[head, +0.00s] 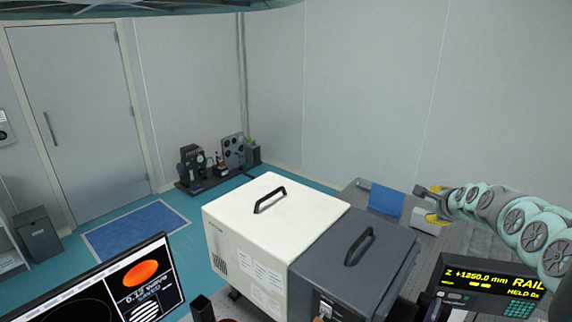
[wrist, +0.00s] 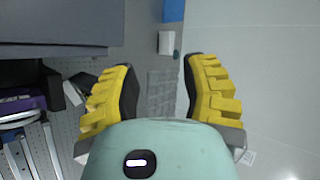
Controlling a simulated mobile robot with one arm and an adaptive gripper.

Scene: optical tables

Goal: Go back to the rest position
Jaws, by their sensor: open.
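My gripper (head: 432,206) is at the right in the head view, at the end of my pale green arm, above the grey table area behind the dark grey box. In the wrist view its two yellow ridged fingers (wrist: 160,90) are spread apart with nothing between them. A grey surface and floor show beyond the gap. The rest position itself is not marked in either view.
A white box (head: 240,225) and a dark grey box (head: 350,262), each with a black handle, stand left of my arm. A display unit (head: 485,288) is below it, and a monitor (head: 105,290) is at lower left. A blue panel (head: 385,199) is beside the gripper. Open floor lies left.

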